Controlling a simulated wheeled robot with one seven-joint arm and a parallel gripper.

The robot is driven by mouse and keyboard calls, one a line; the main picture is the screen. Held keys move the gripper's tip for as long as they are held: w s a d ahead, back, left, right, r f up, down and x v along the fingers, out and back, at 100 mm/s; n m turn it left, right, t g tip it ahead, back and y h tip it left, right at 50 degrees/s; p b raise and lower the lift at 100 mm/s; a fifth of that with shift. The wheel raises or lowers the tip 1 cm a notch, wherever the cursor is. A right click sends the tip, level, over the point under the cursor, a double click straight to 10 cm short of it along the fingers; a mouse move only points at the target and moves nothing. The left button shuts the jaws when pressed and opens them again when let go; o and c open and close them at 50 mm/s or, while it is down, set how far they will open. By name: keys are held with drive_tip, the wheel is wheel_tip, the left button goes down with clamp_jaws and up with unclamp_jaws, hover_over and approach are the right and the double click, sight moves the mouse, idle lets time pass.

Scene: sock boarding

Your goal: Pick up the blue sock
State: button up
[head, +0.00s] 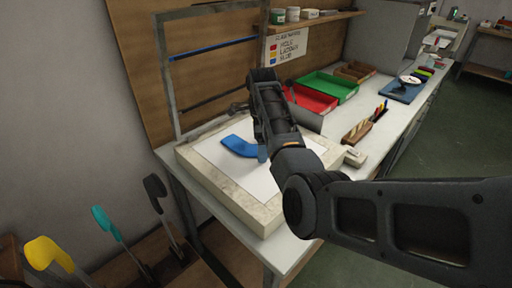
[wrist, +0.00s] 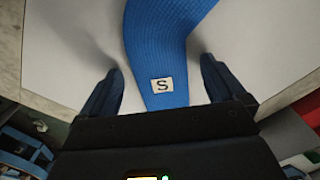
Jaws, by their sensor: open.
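The blue sock (head: 240,146) lies on the white top of a pale block on the workbench. In the wrist view the sock (wrist: 165,45) is ribbed, bends to the upper right and carries a small white tag (wrist: 161,85) marked "S". My gripper (wrist: 160,85) is open, with one finger on each side of the sock's near end. I cannot tell whether the fingers touch it or how high they are. In the head view my arm and gripper hide part of the sock's right side.
The pale block (head: 262,212) sits at the bench's near end. A red bin (head: 312,99) and a green bin (head: 335,86) stand behind it. A metal frame (head: 168,75) rises at the back left. Teal (head: 105,222), yellow (head: 45,252) and dark (head: 155,188) forms stand at lower left.

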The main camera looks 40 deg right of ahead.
drive_tip(key=c, duration=1.1)
drive_tip(key=shift+r, duration=0.1)
